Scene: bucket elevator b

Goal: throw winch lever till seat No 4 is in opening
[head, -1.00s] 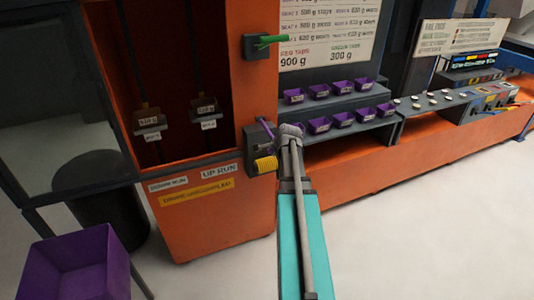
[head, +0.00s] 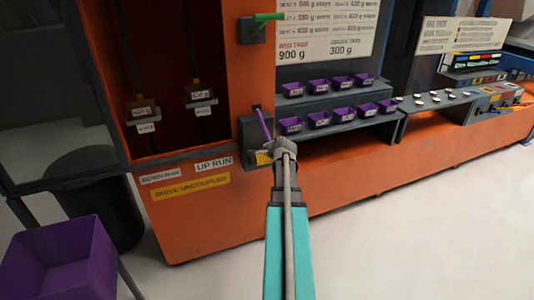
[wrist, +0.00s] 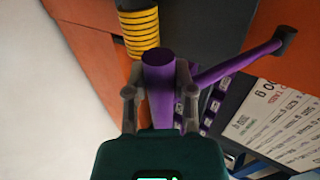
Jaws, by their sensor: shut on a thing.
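The purple winch lever (head: 263,123) sits on a dark box on the orange machine front. It slants down from its pivot to my gripper (head: 284,148). In the wrist view, its purple grip (wrist: 159,78) lies between the two fingers of my gripper (wrist: 159,92), which is shut on it. The lever's arm runs right to a dark pivot end. In the shaft opening hang a left seat (head: 143,112) and a right seat (head: 201,97), each with small labels too blurred to read. I cannot tell which is No 4.
A yellow ribbed drum (wrist: 140,30) is close beside the grip. A green lever (head: 268,17) is higher up. Purple bins (head: 345,114) stand on shelves at right. A large purple bin (head: 60,258) is at lower left. Yellow sign (head: 190,191) reads "DRIVE UNCOUPLED". Floor at right is clear.

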